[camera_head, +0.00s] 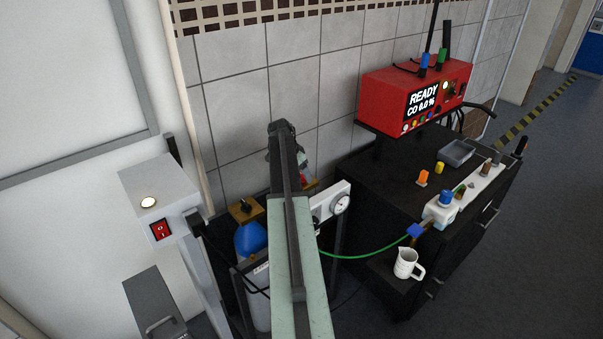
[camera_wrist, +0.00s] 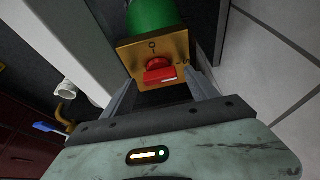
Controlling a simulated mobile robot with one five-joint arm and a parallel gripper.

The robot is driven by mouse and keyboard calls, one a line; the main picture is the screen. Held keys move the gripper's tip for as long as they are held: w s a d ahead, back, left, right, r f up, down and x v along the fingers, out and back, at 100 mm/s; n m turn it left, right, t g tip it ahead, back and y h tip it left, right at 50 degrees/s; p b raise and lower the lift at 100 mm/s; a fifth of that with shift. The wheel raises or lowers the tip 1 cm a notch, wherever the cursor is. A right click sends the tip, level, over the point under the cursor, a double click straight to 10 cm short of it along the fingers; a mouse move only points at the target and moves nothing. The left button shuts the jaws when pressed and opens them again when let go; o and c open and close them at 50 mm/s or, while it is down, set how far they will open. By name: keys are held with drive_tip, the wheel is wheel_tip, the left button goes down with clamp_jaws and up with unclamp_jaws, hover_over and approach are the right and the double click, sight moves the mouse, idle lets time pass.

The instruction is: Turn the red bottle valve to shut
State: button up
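In the wrist view the red valve (camera_wrist: 158,66) sits on the face of a brass block (camera_wrist: 178,50), with a green bottle (camera_wrist: 152,16) behind it. The valve has a round knob and a flat red bar with small white marking. My gripper (camera_wrist: 162,82) is open, with a finger on either side of the valve. Whether the fingers touch it I cannot tell. In the head view a bit of red (camera_head: 303,177) shows beside my arm, which hides the gripper and most of the bottle.
A blue bottle (camera_head: 250,240) with its own brass block (camera_head: 246,210) stands left of my arm. A white gauge panel (camera_head: 328,201) and green hose (camera_head: 360,256) are to the right. A black cabinet (camera_head: 385,185) carries a red analyser (camera_head: 415,97); a tiled wall (camera_head: 235,110) stands behind.

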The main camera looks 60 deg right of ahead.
drive_tip(key=p+v, duration=0.7)
drive_tip(key=shift+r, duration=0.4)
drive_tip(key=shift+w+a, duration=0.15)
